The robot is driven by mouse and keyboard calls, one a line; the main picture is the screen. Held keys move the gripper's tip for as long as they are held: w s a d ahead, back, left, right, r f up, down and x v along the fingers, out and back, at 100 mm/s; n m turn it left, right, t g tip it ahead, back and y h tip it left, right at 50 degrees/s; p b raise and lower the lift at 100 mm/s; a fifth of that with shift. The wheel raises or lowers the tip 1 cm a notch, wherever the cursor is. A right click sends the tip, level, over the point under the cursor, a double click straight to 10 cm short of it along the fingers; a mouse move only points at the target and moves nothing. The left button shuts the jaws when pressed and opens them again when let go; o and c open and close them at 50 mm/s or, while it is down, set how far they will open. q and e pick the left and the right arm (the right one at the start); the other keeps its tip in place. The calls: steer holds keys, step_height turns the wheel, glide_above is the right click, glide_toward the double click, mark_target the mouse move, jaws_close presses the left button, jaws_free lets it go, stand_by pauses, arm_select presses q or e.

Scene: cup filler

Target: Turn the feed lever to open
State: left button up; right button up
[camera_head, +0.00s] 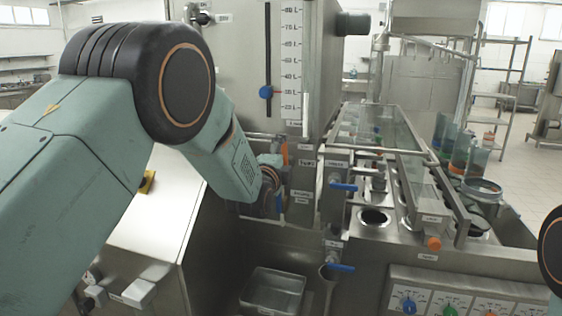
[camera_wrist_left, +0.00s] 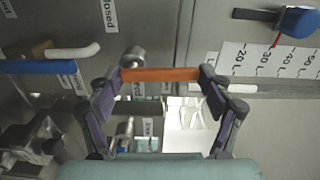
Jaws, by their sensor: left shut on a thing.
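The orange lever (camera_wrist_left: 160,74) is in the left wrist view, lying level across the picture with a round metal knob-like end at its left. In the head view, it shows as a small upright orange strip (camera_head: 285,153) under the big steel tank. My left gripper (camera_wrist_left: 163,78) has its two purple-grey fingers at the lever's two ends and is shut on it. In the head view, my left gripper (camera_head: 271,172) is partly hidden by its own wrist. A label reading "closed" (camera_wrist_left: 110,14) is near the lever. My right gripper is out of view.
Blue-handled valves (camera_head: 343,186) sit right of my gripper. A steel tray (camera_head: 273,292) lies below. A glass-topped cup line (camera_head: 400,150) and a knob panel (camera_head: 450,300) stand to the right.

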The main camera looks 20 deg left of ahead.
arm_select(q)
steer(key=shift+d+m, duration=0.15)
steer(key=shift+m, duration=0.25)
steer(key=o, duration=1.6)
steer(key=shift+o, duration=0.2)
steer(key=shift+s, duration=0.1)
steer(key=s, duration=1.2)
steer(key=shift+a, duration=0.2)
steer(key=shift+w, duration=0.2)
steer(key=shift+w+d, duration=0.2)
steer(key=shift+w, duration=5.7)
steer(key=shift+s, duration=0.2)
